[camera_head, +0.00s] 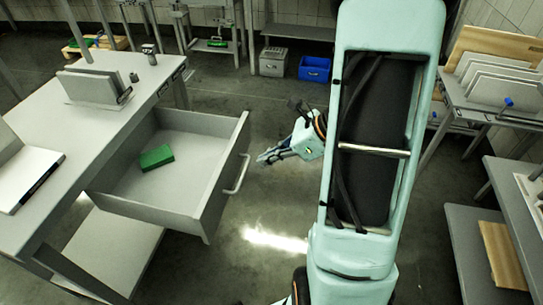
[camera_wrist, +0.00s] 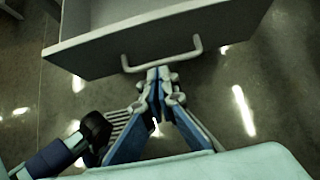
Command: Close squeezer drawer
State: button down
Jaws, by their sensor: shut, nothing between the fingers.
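The grey drawer (camera_head: 215,190) is pulled well out from under the left worktable in the head view. A green block (camera_head: 156,157) lies inside it. The drawer's front carries a pale bar handle (camera_head: 238,174). In the wrist view the shut fingertips (camera_wrist: 158,72) point at the drawer front (camera_wrist: 100,58) and appear just at or below the handle (camera_wrist: 162,64). I cannot tell whether they touch it. The gripper is empty.
The worktable (camera_head: 95,115) holds a rack of panels and a white book-like item (camera_head: 25,178). Shelving with boards (camera_head: 500,255) stands at the right. A blue crate (camera_head: 314,69) and a grey box (camera_head: 273,62) sit at the back. Floor around the gripper is clear.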

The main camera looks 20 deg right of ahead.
aim_at(230, 168)
jog(key=shift+w+a+f+b, duration=0.3)
jog(key=shift+w+a+f, duration=0.4)
jog(key=shift+a, duration=0.35)
jog(key=shift+w+a+f+b, duration=0.35)
jog(key=shift+w+a+f, duration=0.2)
jog(key=shift+w+a, duration=0.4)
jog(key=shift+w+a+f+b, duration=0.3)
jog(key=shift+w+a+f, duration=0.35)
jog(key=shift+a, duration=0.5)
jog(key=w+a+p, duration=0.1)
jog(key=w+a, duration=0.7)
jog(key=a, duration=0.3)
jog(key=w+a+p, duration=0.2)
jog(key=w+a, duration=0.6)
jog(key=a, duration=0.4)
jog(key=shift+w+r, duration=0.15)
jog(key=shift+w, duration=0.25)
jog(key=shift+a+r, duration=0.1)
jog(key=shift+a, duration=0.1)
jog(key=shift+d, duration=0.1)
